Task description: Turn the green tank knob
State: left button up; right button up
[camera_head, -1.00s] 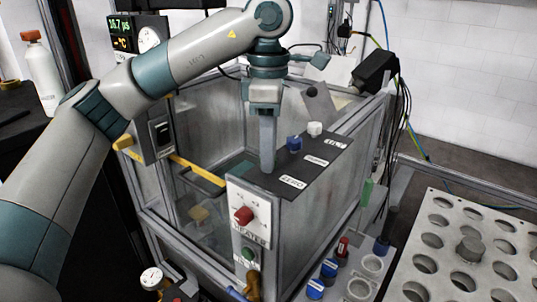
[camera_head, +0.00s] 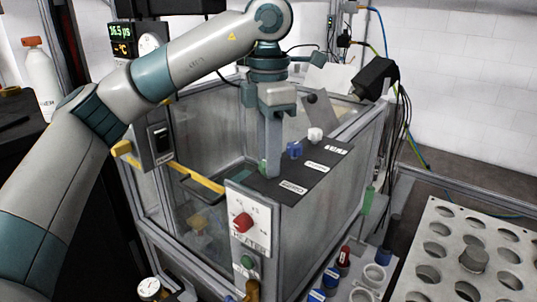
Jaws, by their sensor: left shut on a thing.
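My left gripper (camera_head: 271,170) points straight down onto the dark top panel (camera_head: 318,172) of the clear-walled tank. Its fingers are shut at the near-left end of a row of knobs. A sliver of the green tank knob (camera_head: 263,167) shows beside the fingertips; the fingers hide most of it. A blue knob (camera_head: 295,149) and a white knob (camera_head: 315,134) stand farther along the same panel, clear of the fingers. My right gripper is not in view.
A red heater knob (camera_head: 242,222) and a green button (camera_head: 247,262) sit on the tank's front. A yellow-edged handle (camera_head: 197,177) is left of the gripper. A black camera-like box (camera_head: 375,75) overhangs the far right corner. A perforated metal rack (camera_head: 452,225) stands at right.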

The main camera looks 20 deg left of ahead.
pick_arm(q)
jog(key=o, duration=1)
jog(key=shift+o, duration=0.2)
jog(key=shift+r, duration=0.1)
notch_tip(320, 180, up, 17)
jog(key=p, duration=0.1)
jog(key=shift+p, duration=0.3)
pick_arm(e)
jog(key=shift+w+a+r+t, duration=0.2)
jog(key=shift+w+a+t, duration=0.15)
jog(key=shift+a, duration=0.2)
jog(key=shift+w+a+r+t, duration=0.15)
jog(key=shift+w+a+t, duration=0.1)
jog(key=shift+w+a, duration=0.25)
pick_arm(q)
jog(key=shift+r, duration=0.1)
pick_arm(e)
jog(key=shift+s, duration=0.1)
